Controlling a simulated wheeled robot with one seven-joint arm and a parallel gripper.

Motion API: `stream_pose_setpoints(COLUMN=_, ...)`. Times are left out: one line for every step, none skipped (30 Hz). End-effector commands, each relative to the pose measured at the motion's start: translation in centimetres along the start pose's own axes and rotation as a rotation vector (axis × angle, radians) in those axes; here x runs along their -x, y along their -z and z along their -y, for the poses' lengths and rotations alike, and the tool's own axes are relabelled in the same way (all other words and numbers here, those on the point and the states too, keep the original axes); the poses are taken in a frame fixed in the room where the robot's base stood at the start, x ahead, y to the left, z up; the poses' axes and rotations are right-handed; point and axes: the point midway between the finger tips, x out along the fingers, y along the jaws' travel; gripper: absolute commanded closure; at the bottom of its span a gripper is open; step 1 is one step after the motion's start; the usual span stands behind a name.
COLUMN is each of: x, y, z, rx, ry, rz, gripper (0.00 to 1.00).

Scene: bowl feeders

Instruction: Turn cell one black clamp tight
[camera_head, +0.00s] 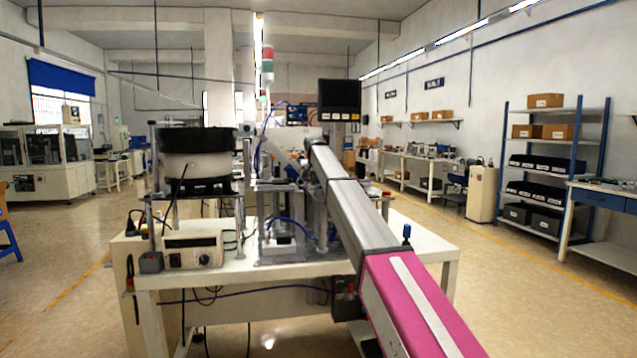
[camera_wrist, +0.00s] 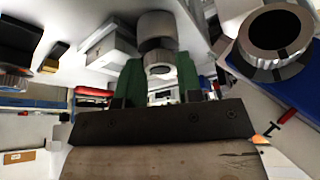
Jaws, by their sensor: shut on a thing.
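In the wrist view my gripper (camera_wrist: 160,78) has two green fingers, shut on a grey round part (camera_wrist: 158,63) with a metallic ring face. A wider grey cylinder (camera_wrist: 156,25) stands just behind that part. I cannot make out a black clamp for certain, nor whether the held part belongs to it. In the head view my arm reaches over the white cell table (camera_head: 235,272) toward the equipment at its middle. My gripper and what it holds are hidden there.
A black-topped bowl feeder (camera_head: 195,140) stands at the table's left, above a control box (camera_head: 192,249). A dark monitor (camera_head: 339,97) stands behind my arm.

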Motion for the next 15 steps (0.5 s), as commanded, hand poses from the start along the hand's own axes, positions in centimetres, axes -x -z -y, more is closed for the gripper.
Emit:
stream_pose_setpoints(x=0.05, y=0.07, z=0.12, rx=-0.018, ry=-0.007, rz=-0.001, gripper=0.9)
stream_pose_setpoints(x=0.04, y=0.07, z=0.11, rx=-0.03, ry=-0.012, rz=-0.001, gripper=0.9)
stream_pose_setpoints(x=0.04, y=0.07, z=0.11, rx=-0.043, ry=-0.017, rz=-0.001, gripper=0.9)
stream_pose_setpoints(x=0.04, y=0.07, z=0.11, rx=-0.051, ry=-0.021, rz=0.0, gripper=0.9)
stream_pose_setpoints(x=0.04, y=0.07, z=0.11, rx=-0.06, ry=-0.024, rz=0.0, gripper=0.9)
stream_pose_setpoints(x=0.04, y=0.05, z=0.11, rx=-0.068, ry=-0.027, rz=0.0, gripper=0.9)
stream_pose_setpoints(x=0.04, y=0.05, z=0.12, rx=-0.074, ry=-0.029, rz=0.0, gripper=0.9)
stream_pose_setpoints(x=0.04, y=0.05, z=0.12, rx=-0.079, ry=-0.031, rz=0.001, gripper=0.9)
stream_pose_setpoints(x=0.03, y=0.04, z=0.11, rx=-0.084, ry=-0.034, rz=0.001, gripper=0.9)
stream_pose_setpoints(x=0.03, y=0.04, z=0.11, rx=-0.088, ry=-0.035, rz=0.001, gripper=0.9)
stream_pose_setpoints(x=0.03, y=0.04, z=0.11, rx=-0.09, ry=-0.036, rz=0.001, gripper=0.9)
stream_pose_setpoints(x=0.03, y=0.03, z=0.1, rx=-0.092, ry=-0.037, rz=0.001, gripper=0.9)
stream_pose_setpoints(x=0.03, y=0.04, z=0.1, rx=-0.093, ry=-0.038, rz=0.001, gripper=0.9)
stream_pose_setpoints(x=0.03, y=0.04, z=0.1, rx=-0.094, ry=-0.038, rz=0.001, gripper=0.9)
stream_pose_setpoints(x=0.03, y=0.03, z=0.1, rx=-0.094, ry=-0.038, rz=0.001, gripper=0.9)
